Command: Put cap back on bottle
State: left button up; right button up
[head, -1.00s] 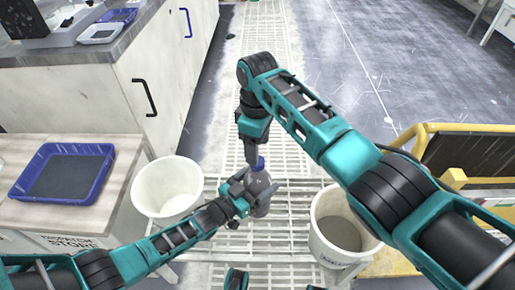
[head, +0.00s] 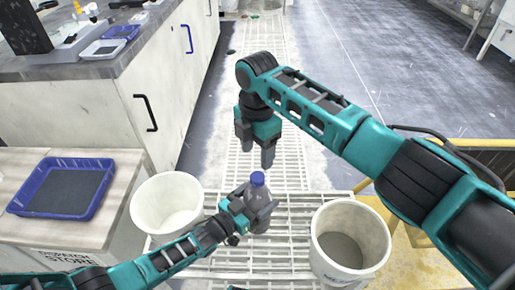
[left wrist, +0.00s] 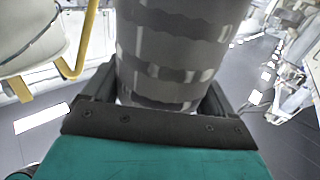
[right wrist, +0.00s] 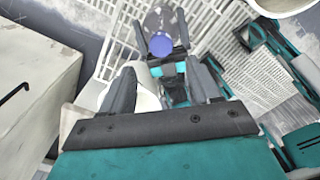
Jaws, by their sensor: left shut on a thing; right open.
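A grey translucent bottle (head: 259,200) stands upright between the two white buckets in the head view. Its blue cap (head: 257,178) sits on its top. My left gripper (head: 250,209) is shut around the bottle's body, which fills the middle of the left wrist view (left wrist: 175,50). My right gripper (head: 256,146) is open and empty, above and apart from the cap. In the right wrist view the cap (right wrist: 161,44) shows beyond my open fingers (right wrist: 165,85). Whether the cap is fully seated cannot be told.
White buckets stand left (head: 167,205) and right (head: 350,240) of the bottle on a white grating (head: 290,250). A blue tray (head: 62,190) lies on the left bench. A yellow frame (head: 480,150) is at the right. The floor beyond is clear.

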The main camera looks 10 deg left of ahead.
aim_at(258, 177)
jog(key=shift+d+n, duration=0.1)
jog(key=shift+n, duration=0.3)
jog(key=shift+f, duration=4)
jog(key=c, duration=1.1)
jog(key=m, duration=0.8)
jog(key=shift+m, duration=0.4)
jog(key=m, duration=0.3)
jog(key=shift+m, duration=0.4)
jog(key=m, duration=0.3)
jog(key=shift+m, duration=0.4)
